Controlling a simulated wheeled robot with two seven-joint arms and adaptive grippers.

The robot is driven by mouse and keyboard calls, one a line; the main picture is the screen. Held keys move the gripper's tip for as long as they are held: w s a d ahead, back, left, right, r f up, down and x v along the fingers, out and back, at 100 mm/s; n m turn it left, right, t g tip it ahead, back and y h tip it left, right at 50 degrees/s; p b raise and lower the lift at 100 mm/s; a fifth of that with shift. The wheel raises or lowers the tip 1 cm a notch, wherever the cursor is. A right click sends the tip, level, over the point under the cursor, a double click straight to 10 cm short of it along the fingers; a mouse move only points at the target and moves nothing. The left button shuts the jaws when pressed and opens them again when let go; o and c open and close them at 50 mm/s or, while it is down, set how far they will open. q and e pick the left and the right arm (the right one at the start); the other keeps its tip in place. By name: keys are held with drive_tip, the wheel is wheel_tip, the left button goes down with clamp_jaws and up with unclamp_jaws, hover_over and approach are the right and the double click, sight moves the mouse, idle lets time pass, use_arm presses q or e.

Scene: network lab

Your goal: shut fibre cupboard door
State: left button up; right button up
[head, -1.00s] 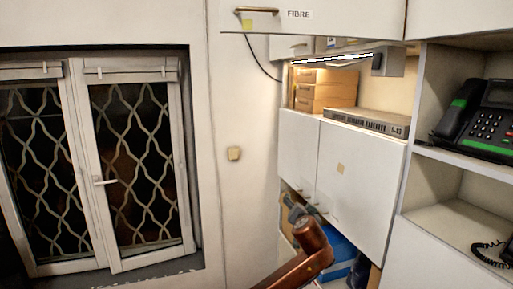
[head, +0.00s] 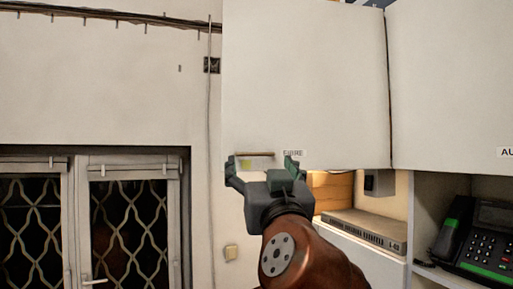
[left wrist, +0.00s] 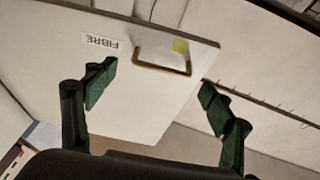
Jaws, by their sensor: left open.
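The fibre cupboard door (head: 305,75) is a broad white panel at the upper middle of the head view. Its label "FIBRE" (head: 292,153), bar handle (head: 255,154) and a small yellow note (head: 246,163) sit along its lower edge. My left gripper (head: 261,163) is open and empty just in front of the handle, partly covering the lower edge. In the left wrist view the door (left wrist: 130,95) appears upside down, with the handle (left wrist: 162,68) ahead of and between the spread fingers (left wrist: 157,93), apart from them. How far the door stands ajar is unclear. My right gripper is out of view.
Another white cupboard door (head: 450,85) is on the right. Below are a lit niche with wooden drawers (head: 332,190), a grey rack unit (head: 365,230) and a desk phone (head: 480,240). A barred window (head: 125,225) is at the left, with bare wall above.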

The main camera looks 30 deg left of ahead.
sight(257, 155)
use_arm(q)
drive_tip(key=p+x, duration=0.2)
drive_tip(key=x, duration=0.2)
drive_tip(key=shift+a+r, duration=0.2)
drive_tip(key=shift+a, duration=0.05)
drive_tip(key=shift+w+a+r, duration=0.1)
drive_tip(key=shift+w+a, duration=0.15)
drive_tip(key=shift+w, duration=0.3)
drive_tip(key=shift+c, duration=0.6)
